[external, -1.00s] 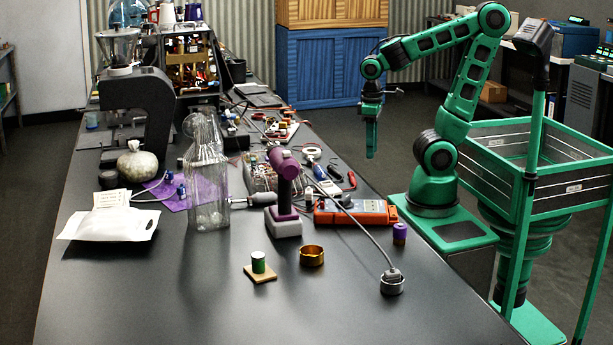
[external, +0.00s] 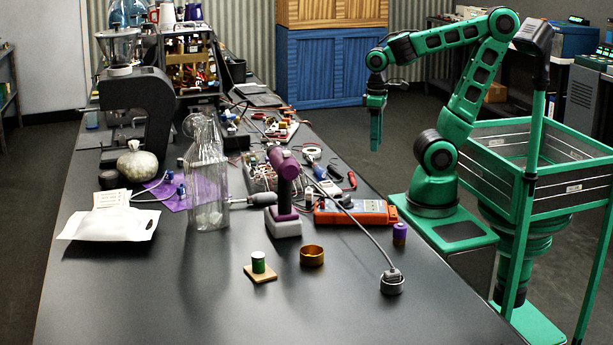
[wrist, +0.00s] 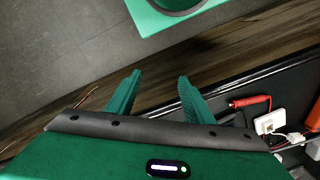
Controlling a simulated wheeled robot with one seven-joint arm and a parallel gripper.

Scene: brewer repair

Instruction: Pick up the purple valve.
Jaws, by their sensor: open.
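A small purple cylinder (external: 400,233), which looks like the purple valve, stands upright near the table's right edge in the external view, just right of the orange meter. My gripper (external: 376,146) hangs pointing down beyond the table's right edge, farther back than the valve and well apart from it. In the wrist view my gripper (wrist: 159,76) has its two fingers spread with nothing between them. The purple valve does not show in the wrist view.
The table's front is clear.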

